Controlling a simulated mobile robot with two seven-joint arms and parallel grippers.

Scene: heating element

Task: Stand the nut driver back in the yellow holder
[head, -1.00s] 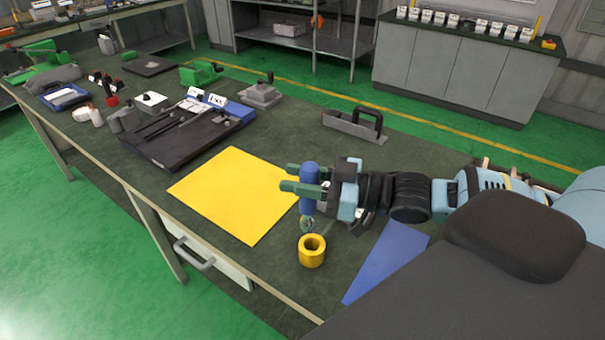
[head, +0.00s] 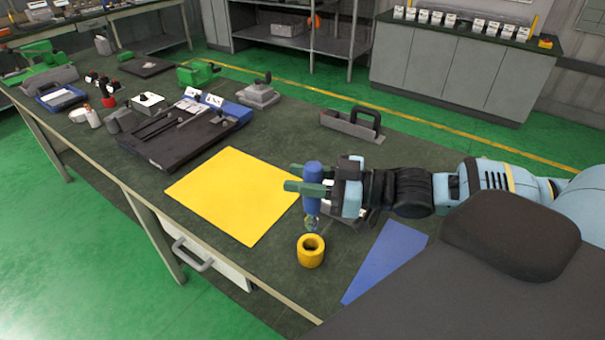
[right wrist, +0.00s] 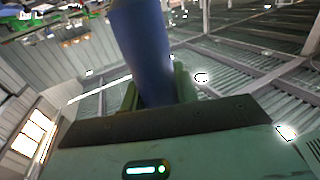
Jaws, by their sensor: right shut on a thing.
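The nut driver (head: 313,176) has a blue handle and is held upright in my right gripper (head: 308,187). The green fingers are shut around the handle. Its lower end shows just above and slightly behind the yellow holder (head: 310,252), apart from it in the picture. The holder is a short yellow cylinder with a round hole in its top, standing on the dark bench. In the right wrist view the blue handle (right wrist: 143,50) rises between the green fingers. My left gripper is in no view.
A yellow mat (head: 232,195) lies left of the holder and a blue mat (head: 388,260) lies to its right. A black tray with tools (head: 170,150) sits farther left. A grey carrier with a black handle (head: 352,124) stands behind my gripper. The bench's front edge is close to the holder.

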